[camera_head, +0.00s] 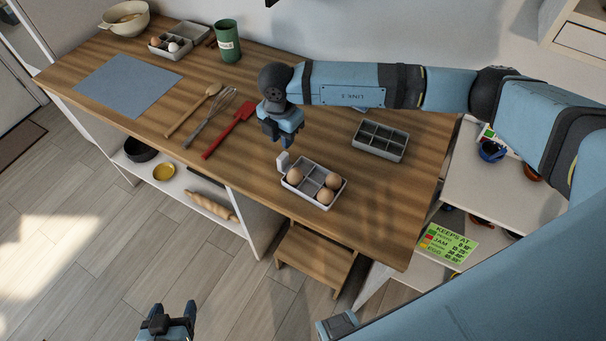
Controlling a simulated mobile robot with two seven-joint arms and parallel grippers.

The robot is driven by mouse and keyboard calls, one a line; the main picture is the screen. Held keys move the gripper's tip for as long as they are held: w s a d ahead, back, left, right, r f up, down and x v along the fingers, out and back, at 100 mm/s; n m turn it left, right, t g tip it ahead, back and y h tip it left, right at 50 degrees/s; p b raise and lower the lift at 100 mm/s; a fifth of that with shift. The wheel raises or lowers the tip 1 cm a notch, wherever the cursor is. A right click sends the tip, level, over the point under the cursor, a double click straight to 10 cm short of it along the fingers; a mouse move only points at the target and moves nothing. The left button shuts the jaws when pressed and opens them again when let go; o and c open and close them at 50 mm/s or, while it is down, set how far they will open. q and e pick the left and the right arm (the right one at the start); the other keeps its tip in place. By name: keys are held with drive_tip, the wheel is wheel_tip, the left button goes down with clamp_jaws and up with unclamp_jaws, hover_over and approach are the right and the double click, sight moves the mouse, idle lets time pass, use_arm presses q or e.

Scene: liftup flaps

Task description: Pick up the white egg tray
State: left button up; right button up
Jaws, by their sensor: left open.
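A white egg tray (298,189) sits on the wooden counter right of centre, near its front edge. It holds brown eggs (325,196) in three of its cells, and one cell looks empty. A small white upright piece (283,160) stands at its back left corner; I cannot tell if it belongs to the tray. My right gripper (284,138) hangs just above and left of that corner, with its arm reaching in from the right. Its fingers are too small and shaded to read. My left gripper (168,318) is open, low over the floor, away from the counter.
An empty grey tray (379,140) lies behind and right of the egg tray. A red spatula (229,130), a whisk (211,116) and a wooden spoon (193,110) lie to the left. A green canister (228,42), another egg box (170,50) and a bowl (126,19) stand farther back.

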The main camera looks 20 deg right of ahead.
sight(283, 155)
wheel_tip(283, 155, down, 4)
drive_tip(key=shift+a+r, duration=0.1)
wheel_tip(283, 155, down, 5)
drive_tip(key=shift+a+r+p, duration=0.15)
drive_tip(key=shift+r+p, duration=0.05)
drive_tip(key=shift+p, duration=0.65)
drive_tip(key=shift+f, duration=0.5)
drive_tip(key=shift+c, duration=0.2)
clamp_jaws()
